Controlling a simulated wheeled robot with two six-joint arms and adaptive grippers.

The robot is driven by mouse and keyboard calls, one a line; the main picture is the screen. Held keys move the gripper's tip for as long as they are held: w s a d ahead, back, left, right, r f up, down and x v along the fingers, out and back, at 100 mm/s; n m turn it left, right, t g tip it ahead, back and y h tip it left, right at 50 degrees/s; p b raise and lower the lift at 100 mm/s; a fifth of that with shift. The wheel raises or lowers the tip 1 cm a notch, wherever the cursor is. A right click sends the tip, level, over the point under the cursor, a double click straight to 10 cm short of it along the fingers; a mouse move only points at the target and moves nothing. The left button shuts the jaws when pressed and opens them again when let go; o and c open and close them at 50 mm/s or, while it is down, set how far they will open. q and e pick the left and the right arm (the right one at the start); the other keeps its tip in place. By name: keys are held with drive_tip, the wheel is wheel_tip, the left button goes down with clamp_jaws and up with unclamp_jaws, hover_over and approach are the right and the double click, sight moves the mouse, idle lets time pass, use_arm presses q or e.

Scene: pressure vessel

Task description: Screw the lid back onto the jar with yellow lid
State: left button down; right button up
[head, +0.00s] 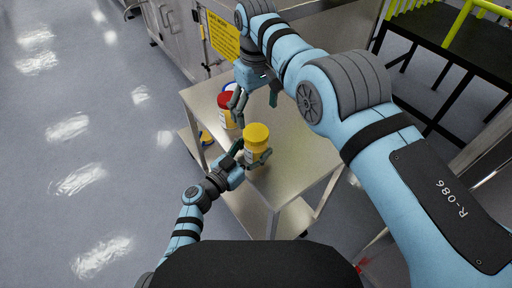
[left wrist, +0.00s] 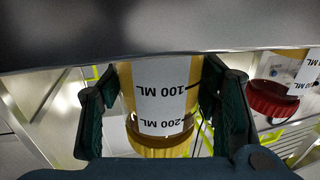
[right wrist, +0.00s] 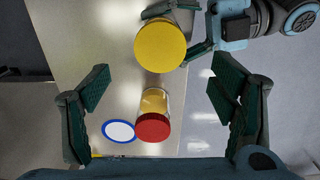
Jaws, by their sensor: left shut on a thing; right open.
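The jar with yellow lid (head: 255,147) stands upright on the steel cart's top. Its yellow lid (head: 256,132) sits on its mouth; how tight it is I cannot tell. My left gripper (head: 252,160) is shut around the jar's body. In the left wrist view the fingers flank the white label (left wrist: 162,95), with the yellow lid (left wrist: 160,146) beyond them. My right gripper (head: 256,99) is open and empty, above the cart and beyond the jar. In the right wrist view the yellow lid (right wrist: 160,45) lies past the open fingers.
A jar with a red lid (right wrist: 153,127) stands behind the yellow one, close to my right gripper in the head view. A white disc with blue rim (right wrist: 119,131) is beside it. The cart top (head: 300,150) is clear to the right. A yellow sign (head: 223,37) hangs behind.

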sight(256, 132)
wheel_tip(256, 132, down, 8)
drive_tip(key=shift+r, duration=0.25)
drive_tip(key=c, duration=1.2)
drive_tip(key=o, duration=1.3)
use_arm(q)
drive_tip(key=shift+c, duration=2.4)
unclamp_jaws()
use_arm(e)
drive_tip(key=shift+o, duration=0.2)
